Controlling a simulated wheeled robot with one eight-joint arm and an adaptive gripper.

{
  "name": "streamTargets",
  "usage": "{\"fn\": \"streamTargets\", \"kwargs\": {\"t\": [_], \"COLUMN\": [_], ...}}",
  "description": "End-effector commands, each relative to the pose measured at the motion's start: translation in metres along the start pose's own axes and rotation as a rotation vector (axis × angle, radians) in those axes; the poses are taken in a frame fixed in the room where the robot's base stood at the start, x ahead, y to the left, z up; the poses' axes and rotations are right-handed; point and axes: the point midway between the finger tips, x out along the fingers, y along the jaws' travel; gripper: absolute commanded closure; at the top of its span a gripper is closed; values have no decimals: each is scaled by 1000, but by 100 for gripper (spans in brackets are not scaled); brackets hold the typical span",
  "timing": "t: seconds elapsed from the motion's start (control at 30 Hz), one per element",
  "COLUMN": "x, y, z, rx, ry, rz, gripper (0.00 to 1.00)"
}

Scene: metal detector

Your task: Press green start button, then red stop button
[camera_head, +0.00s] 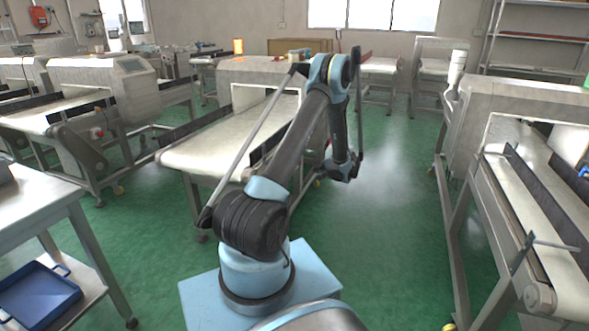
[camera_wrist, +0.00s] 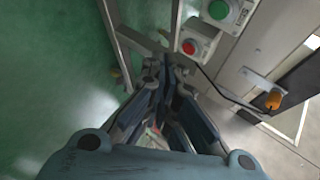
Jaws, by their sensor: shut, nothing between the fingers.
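In the wrist view, the green start button (camera_wrist: 218,9) sits on a grey-white box near the top edge. The red stop button (camera_wrist: 189,47) sits on a similar box below and left of it. Both boxes are fixed to a metal machine frame. My gripper (camera_wrist: 167,68) is shut and empty, its fingertips just below and left of the red button in the picture. I cannot tell the depth gap between them. In the head view my arm's end hangs beside the middle conveyor machine (camera_head: 205,150), and the two buttons cannot be made out there.
An orange fitting (camera_wrist: 273,100) with a black cable is right of the buttons. In the head view, another conveyor machine (camera_head: 470,115) stands right, and a table (camera_head: 35,205) with a blue tray (camera_head: 38,295) stands left. Green floor (camera_head: 400,200) is clear between the machines.

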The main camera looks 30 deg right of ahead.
Motion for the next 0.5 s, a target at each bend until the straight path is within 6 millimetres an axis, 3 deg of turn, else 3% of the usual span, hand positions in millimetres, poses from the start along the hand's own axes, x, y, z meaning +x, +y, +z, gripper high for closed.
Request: {"fn": "streamTargets", "kwargs": {"t": [0.27,0.5], "x": [6,25], "y": [-5,-19], "z": [4,18], "rx": [1,0], "ry": [0,-1], "rz": [0,-1], "gripper": [100,100]}}
